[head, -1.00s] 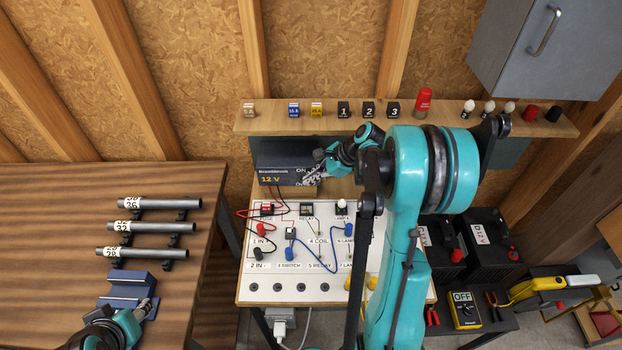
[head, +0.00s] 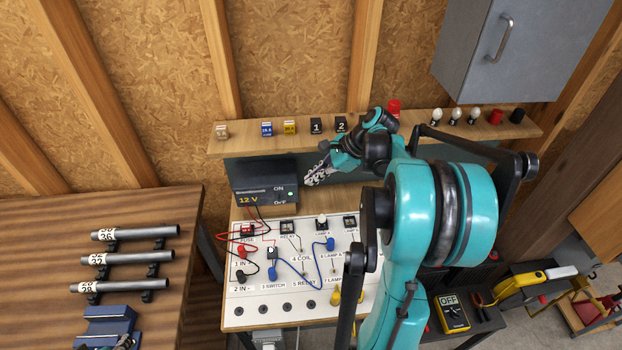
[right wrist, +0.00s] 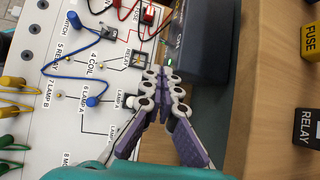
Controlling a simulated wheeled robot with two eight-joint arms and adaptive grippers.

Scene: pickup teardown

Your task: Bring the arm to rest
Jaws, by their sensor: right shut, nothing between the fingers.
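My right gripper (head: 310,180) hangs above the bench, just right of the black 12 V power supply (head: 262,190). Its fingers are together with nothing between them. In the right wrist view the gripper (right wrist: 165,72) is closed over the edge of the white circuit board (right wrist: 45,125), beside the power supply (right wrist: 195,40). My right arm crosses the right half of the head view and hides part of the board.
A wooden shelf (head: 235,146) with fuses, relays and bulbs runs behind the bench. Red and blue leads (head: 296,268) arch over the board. A grey cabinet (head: 480,60) hangs at upper right. A yellow multimeter (head: 451,313) lies at lower right.

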